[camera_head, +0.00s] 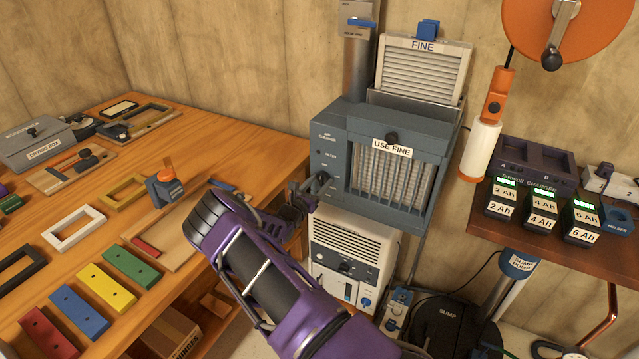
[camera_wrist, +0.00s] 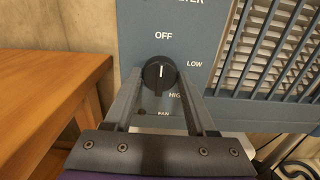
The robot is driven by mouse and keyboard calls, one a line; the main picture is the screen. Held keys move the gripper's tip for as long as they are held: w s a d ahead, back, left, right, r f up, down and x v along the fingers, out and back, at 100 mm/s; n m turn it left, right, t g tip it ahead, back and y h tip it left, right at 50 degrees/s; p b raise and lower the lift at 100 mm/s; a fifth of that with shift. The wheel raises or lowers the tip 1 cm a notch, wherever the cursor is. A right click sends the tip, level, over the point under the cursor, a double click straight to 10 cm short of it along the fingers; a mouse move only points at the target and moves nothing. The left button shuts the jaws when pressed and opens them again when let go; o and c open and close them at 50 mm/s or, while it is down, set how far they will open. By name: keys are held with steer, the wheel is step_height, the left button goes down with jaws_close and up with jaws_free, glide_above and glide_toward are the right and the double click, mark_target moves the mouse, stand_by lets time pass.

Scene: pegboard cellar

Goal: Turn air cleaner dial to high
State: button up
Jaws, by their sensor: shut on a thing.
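The air cleaner (camera_head: 326,150) is a blue-grey box with a louvred front and a USE FINE label. In the wrist view its panel (camera_wrist: 218,22) carries the words OFF, LOW and HIGH around a round black dial (camera_wrist: 160,66). The dial's white mark stands about upright, towards OFF. My gripper (camera_wrist: 160,80) has one finger on each side of the dial and is shut on it. In the head view my gripper (camera_head: 312,186) reaches the lower left of the air cleaner's front. HIGH is partly covered by the right finger.
A wooden bench (camera_head: 225,150) with coloured blocks and frames lies left of the air cleaner. A white unit (camera_head: 352,245) stands below it. A FINE filter panel (camera_head: 424,75) is above. A charger shelf (camera_head: 500,232) and a hanging orange reel (camera_head: 553,30) are on the right.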

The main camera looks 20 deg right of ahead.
steer(key=shift+c, duration=1.3)
